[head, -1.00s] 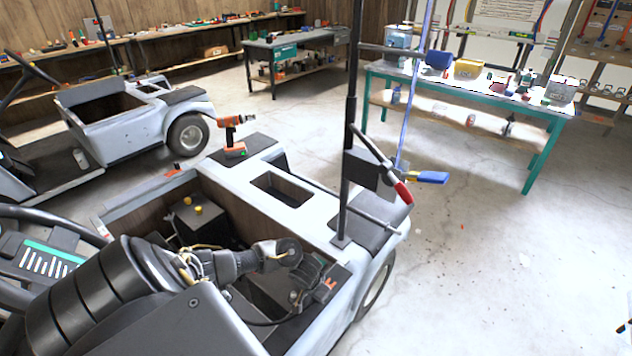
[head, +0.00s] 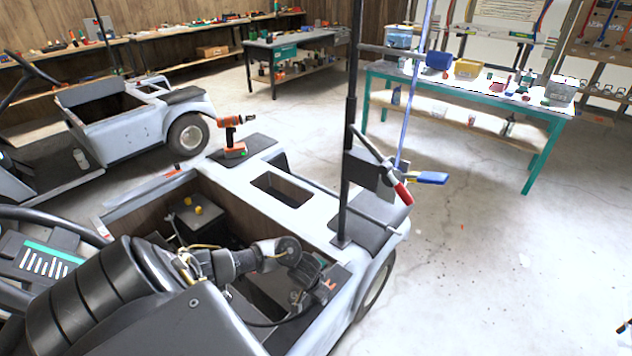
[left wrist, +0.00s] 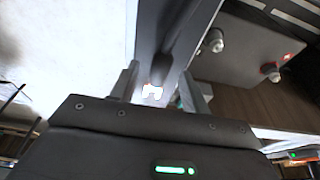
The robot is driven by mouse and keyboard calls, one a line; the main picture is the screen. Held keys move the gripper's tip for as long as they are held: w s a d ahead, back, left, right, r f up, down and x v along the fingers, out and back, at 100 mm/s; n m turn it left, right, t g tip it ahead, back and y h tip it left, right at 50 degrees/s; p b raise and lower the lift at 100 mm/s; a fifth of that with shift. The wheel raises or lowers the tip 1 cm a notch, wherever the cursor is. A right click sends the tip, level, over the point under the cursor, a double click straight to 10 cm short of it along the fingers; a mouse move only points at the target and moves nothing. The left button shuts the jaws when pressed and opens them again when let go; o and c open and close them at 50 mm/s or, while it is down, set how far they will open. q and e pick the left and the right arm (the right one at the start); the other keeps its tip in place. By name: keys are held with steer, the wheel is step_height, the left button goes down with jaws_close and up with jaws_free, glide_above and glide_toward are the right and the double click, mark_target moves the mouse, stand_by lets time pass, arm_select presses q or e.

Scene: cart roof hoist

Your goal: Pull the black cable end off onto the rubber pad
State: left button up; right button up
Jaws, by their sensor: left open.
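My left arm reaches over the open bay of the near cart. My left gripper (head: 308,272) hangs low at the bay's right side, partly hidden by its own wrist. In the left wrist view its two fingers (left wrist: 157,88) stand apart, with a small bright white and orange patch showing between them. A black cable (head: 252,321) curves along the bay floor beneath the arm; its end cannot be made out. A dark battery-like box (head: 190,222) with yellow caps sits in the bay. A grey box with two round posts (left wrist: 243,55) shows in the left wrist view. I cannot identify the rubber pad for certain.
The near cart's pale body (head: 225,180) surrounds the bay. A dark upright post (head: 350,150) with a red-handled lever stands at its right. An orange drill (head: 233,135) stands on a dark mat (head: 262,143) at the cart's far end.

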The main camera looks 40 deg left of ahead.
arm_select(q)
steer(key=p+v, duration=0.3)
steer(key=v, duration=0.6)
steer(key=shift+r, duration=0.35)
steer(key=shift+s+f, duration=0.1)
steer(key=b+x, duration=0.4)
steer(key=x, duration=0.6)
steer(key=shift+f, duration=0.35)
steer(key=shift+r+p, duration=0.4)
steer(key=shift+r, duration=0.1)
